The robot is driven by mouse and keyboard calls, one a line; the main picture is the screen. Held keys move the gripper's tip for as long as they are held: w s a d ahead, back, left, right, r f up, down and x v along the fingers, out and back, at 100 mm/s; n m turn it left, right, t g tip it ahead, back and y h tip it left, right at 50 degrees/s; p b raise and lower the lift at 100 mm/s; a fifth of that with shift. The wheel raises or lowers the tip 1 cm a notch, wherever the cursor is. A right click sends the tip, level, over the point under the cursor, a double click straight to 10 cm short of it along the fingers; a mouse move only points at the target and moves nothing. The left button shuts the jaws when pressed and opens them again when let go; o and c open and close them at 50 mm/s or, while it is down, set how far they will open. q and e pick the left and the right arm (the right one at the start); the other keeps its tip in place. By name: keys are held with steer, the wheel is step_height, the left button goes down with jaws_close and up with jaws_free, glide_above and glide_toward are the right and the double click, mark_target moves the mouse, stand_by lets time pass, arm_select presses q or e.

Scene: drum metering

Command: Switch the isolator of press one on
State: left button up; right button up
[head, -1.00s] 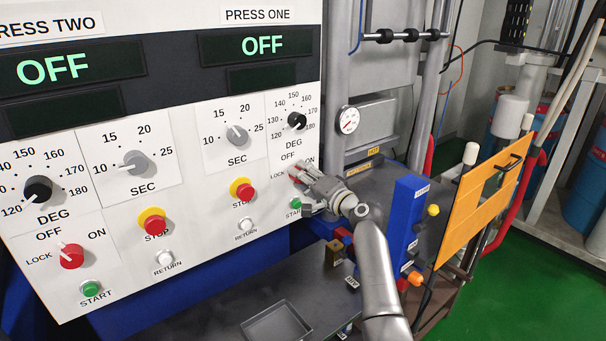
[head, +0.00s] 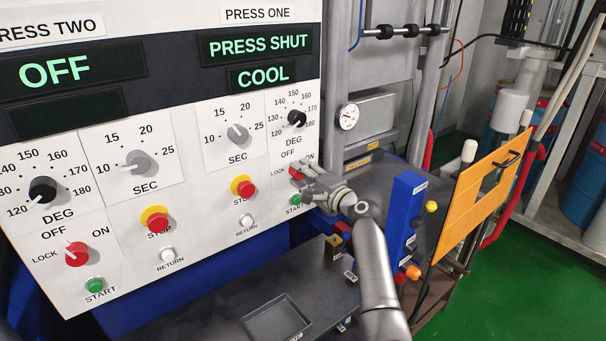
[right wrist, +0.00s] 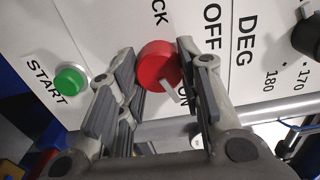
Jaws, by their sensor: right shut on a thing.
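The press one isolator is a red knob (head: 295,172) at the lower right of the white control panel, partly hidden by my gripper in the head view. In the right wrist view, the red knob (right wrist: 156,64) sits between my fingers, and its pale pointer is toward the ON label. My right gripper (head: 304,177) is shut on it; its fingers (right wrist: 158,80) flank the knob. The press one display (head: 260,46) reads PRESS SHUT, and the small one below it (head: 263,77) reads COOL. My left gripper is not in view.
The green START button (head: 296,200) is just below the knob and the red stop button (head: 243,187) is to its left. Press two's red isolator (head: 76,254) is at the lower left, its display OFF. A blue box (head: 404,215) and an orange panel (head: 480,195) stand right of my arm.

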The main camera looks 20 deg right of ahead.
steer(key=shift+f, duration=0.1)
steer(key=o, duration=1)
steer(key=shift+s+d, duration=0.1)
steer(key=shift+s, duration=0.05)
steer(key=v, duration=1.1)
steer(key=shift+s+d, duration=0.1)
steer(key=shift+s, duration=0.25)
